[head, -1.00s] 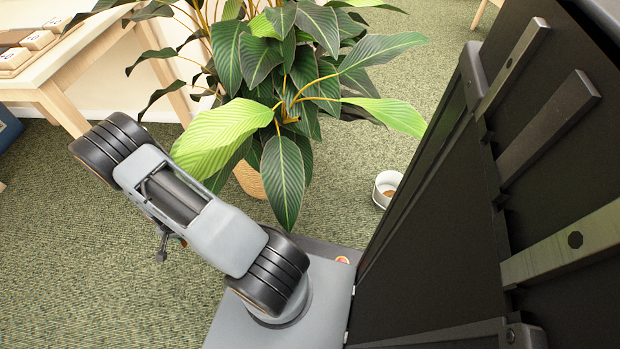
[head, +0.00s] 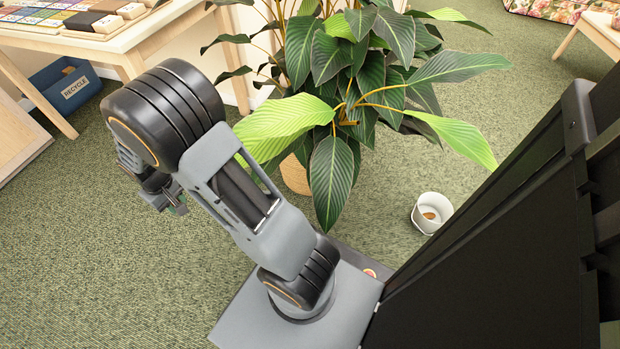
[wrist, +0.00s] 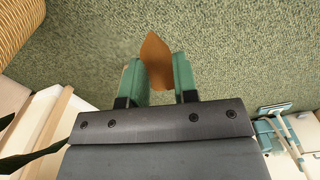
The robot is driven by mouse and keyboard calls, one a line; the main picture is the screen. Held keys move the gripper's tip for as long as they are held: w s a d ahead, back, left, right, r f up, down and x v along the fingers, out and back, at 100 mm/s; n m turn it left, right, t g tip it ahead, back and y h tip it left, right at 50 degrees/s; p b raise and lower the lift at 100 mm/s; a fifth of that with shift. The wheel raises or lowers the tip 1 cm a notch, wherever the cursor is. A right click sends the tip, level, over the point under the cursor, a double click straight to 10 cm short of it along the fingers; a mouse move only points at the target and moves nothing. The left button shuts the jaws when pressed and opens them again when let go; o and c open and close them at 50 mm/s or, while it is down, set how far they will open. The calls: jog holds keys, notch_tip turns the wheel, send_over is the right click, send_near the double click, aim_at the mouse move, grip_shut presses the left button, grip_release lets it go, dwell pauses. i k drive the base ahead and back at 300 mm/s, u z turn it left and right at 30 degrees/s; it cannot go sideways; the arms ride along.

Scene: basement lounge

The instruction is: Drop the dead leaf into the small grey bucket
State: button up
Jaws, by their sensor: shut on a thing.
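The dead leaf (wrist: 155,62) is brown and pointed. In the wrist view it stands out between the two teal fingers of my gripper (wrist: 160,82), which is shut on it above the green carpet. In the head view my gripper (head: 176,205) is partly hidden behind my arm, left of the plant, and I cannot make out the leaf there. A small pale grey round bucket (head: 418,218) stands on the carpet right of the plant, with something brown inside. My gripper is well to the left of it, with the plant's leaves between them.
A big leafy plant (head: 333,185) in a woven pot (head: 294,176) fills the middle. A wooden table (head: 128,48) and a blue recycle bin (head: 70,88) are at the left. Teal objects (wrist: 275,125) show at the wrist view's right. Carpet at the lower left is clear.

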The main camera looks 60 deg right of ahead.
aim_at(432, 216)
jog(key=z, duration=1.4)
jog(key=k, duration=0.8)
jog(key=z, duration=1.65)
jog(key=i, duration=0.5)
jog(key=z, duration=0.05)
jog(key=k, duration=0.5)
jog(key=z, duration=2.4)
jog(key=i, duration=1)
